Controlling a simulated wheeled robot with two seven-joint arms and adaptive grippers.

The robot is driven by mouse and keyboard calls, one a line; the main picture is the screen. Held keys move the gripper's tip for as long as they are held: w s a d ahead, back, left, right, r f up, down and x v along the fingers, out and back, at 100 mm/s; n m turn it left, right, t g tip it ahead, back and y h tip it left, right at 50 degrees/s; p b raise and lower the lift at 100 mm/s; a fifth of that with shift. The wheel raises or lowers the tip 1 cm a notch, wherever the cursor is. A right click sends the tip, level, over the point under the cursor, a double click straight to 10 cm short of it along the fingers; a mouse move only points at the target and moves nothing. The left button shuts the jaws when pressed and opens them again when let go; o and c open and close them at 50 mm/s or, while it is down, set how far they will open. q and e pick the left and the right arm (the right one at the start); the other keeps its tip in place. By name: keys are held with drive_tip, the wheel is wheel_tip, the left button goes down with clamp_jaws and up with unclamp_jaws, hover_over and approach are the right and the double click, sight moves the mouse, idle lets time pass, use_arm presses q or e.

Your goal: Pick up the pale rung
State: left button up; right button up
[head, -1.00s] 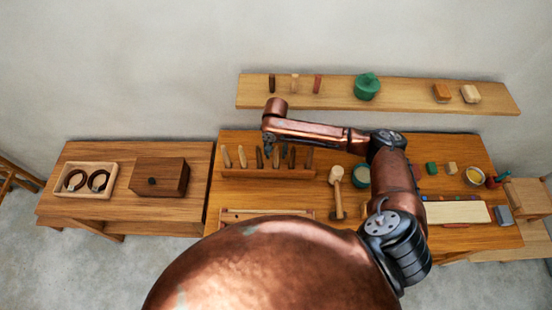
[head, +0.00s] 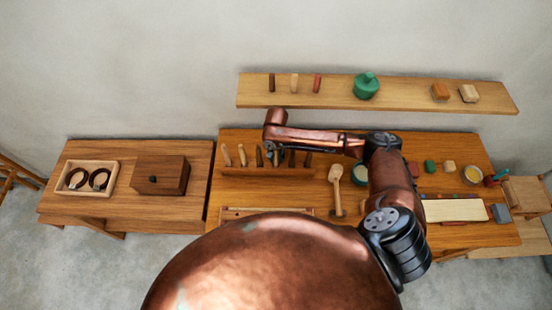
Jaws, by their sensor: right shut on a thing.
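A small pale upright peg, which looks like the pale rung (head: 294,83), stands on the wall shelf between a dark peg (head: 271,82) and a red one (head: 317,83). My right gripper (head: 276,158) points down at the tool rack (head: 240,171) on the bench, well below and in front of that peg. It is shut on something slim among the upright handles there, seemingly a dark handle. The fingers are small and dark, so the held thing is mostly hidden. My left gripper is not in view.
The wall shelf (head: 400,98) also carries a green jar (head: 367,86) and two blocks. Pale handles (head: 242,155) and dark handles (head: 308,158) stand close beside my gripper. A mallet (head: 337,193) lies to the right. A side table (head: 120,205) bears a box.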

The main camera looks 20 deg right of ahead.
clamp_jaws()
wheel_tip(320, 180, up, 9)
drive_tip(key=shift+f+b, duration=0.1)
drive_tip(key=shift+b, duration=0.55)
wheel_tip(320, 180, up, 3)
drive_tip(key=shift+r+p, duration=0.15)
drive_tip(key=shift+p, duration=1.1)
wheel_tip(320, 180, up, 3)
drive_tip(key=p, duration=0.4)
drive_tip(key=shift+r+p, duration=0.7)
drive_tip(key=shift+r, duration=0.3)
drive_tip(key=shift+f, duration=0.1)
